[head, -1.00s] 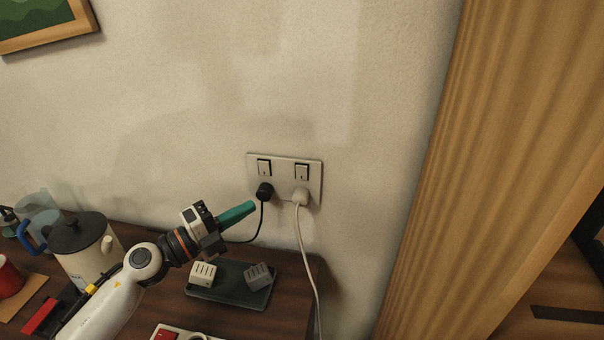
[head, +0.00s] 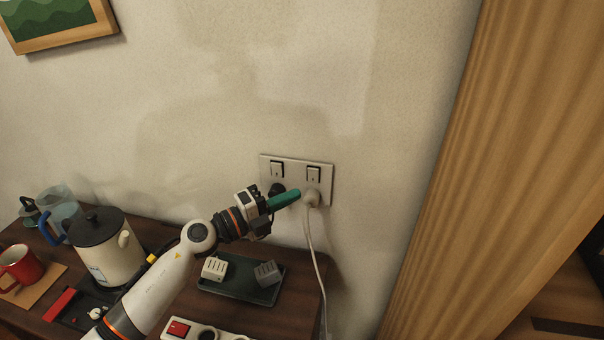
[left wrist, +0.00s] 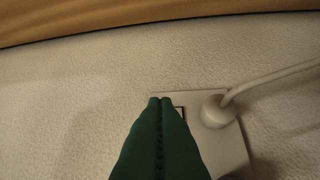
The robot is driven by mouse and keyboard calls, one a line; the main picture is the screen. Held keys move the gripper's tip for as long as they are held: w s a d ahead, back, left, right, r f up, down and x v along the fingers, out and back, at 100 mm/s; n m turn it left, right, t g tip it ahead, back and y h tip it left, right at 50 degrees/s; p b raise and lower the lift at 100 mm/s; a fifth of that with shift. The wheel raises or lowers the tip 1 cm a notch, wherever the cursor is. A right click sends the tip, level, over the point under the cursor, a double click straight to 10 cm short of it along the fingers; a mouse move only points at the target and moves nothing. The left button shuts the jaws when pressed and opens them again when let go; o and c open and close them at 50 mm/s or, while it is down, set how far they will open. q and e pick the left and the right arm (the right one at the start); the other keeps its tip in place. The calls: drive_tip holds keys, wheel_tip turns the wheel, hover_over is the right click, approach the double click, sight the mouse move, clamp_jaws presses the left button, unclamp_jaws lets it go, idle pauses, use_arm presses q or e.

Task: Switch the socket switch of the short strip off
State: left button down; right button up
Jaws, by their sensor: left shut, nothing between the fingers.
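The white double wall socket (head: 296,170) has a left switch (head: 277,169) and a right switch (head: 313,174). A black plug (head: 277,188) sits below the left switch, partly hidden by my gripper. A white plug (head: 311,198) sits below the right one; its white cord runs down past the table. A white strip (head: 205,332) with a red switch (head: 177,328) is cut by the bottom edge; which cord feeds it I cannot tell. My left gripper (head: 298,192) is shut and empty, its green fingers near the white plug. In the left wrist view its fingertips (left wrist: 160,101) partly cover the right switch (left wrist: 180,112). My right gripper is not in view.
A dark tray (head: 238,293) with two small adapters lies below the arm. A kettle (head: 105,248), a clear jug (head: 60,208) and a red mug (head: 20,264) stand on the left. A tall wooden panel (head: 430,170) is right of the socket. The wall above is clear.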

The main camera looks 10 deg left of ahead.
sight(316, 172)
use_arm(q)
drive_tip(key=shift+w+d+r+p, duration=0.1)
drive_tip(key=shift+w+d, duration=0.2)
drive_tip(key=shift+w, duration=0.65)
drive_tip(key=shift+w+d+r+p, duration=0.15)
drive_tip(key=shift+w+d, duration=0.1)
drive_tip(key=shift+w, duration=0.75)
drive_tip(key=shift+w+d+r+p, duration=0.1)
drive_tip(key=shift+w+d, duration=0.2)
drive_tip(key=shift+w, duration=0.65)
drive_tip(key=shift+w+r, duration=0.1)
drive_tip(key=shift+w, duration=0.05)
